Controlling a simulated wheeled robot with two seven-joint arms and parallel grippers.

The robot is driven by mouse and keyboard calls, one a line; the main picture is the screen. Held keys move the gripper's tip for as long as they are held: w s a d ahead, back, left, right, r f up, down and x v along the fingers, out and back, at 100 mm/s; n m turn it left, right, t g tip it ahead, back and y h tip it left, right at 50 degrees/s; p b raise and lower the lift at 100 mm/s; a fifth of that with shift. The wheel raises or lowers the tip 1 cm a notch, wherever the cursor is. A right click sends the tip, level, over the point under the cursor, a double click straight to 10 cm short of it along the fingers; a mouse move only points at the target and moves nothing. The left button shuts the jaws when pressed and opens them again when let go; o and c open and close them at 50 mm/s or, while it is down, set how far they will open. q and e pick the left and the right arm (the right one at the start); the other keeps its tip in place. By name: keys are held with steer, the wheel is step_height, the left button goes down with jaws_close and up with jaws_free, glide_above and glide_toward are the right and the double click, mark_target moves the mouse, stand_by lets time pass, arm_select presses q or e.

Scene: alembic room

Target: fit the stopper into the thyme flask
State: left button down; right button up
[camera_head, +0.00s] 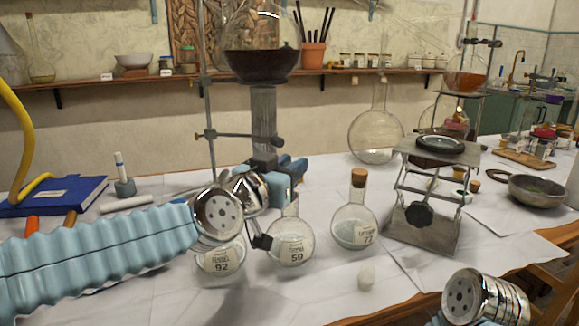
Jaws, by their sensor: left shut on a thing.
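My left gripper (265,243) is shut, its dark tips beside the left side of the round flask marked 50 (291,240). What it holds is hidden or too small to make out. The flask marked 92 (220,262) stands behind and below my left wrist, which hides its neck. The flask marked 77 (355,229) is upright with a cork stopper (359,177) in its mouth. The names on the labels are too small to read surely, so I cannot tell which flask is thyme. At the lower right my right wrist shows, but its gripper tips are not visible.
A small whitish lump (366,277) lies near the table's front edge. A blue book (55,195) lies at left. White paper covers the table.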

arm_select(q)
steer(key=shift+f+b, duration=0.9)
steer(key=shift+f, duration=0.3)
stand_by(2.0)
stand_by(0.4)
steer(key=c, duration=0.8)
jaws_free()
steer(key=v, duration=1.3)
steer(key=shift+s+a+b, duration=0.2)
steer(key=shift+s+b, duration=0.1)
steer(key=shift+b, duration=0.1)
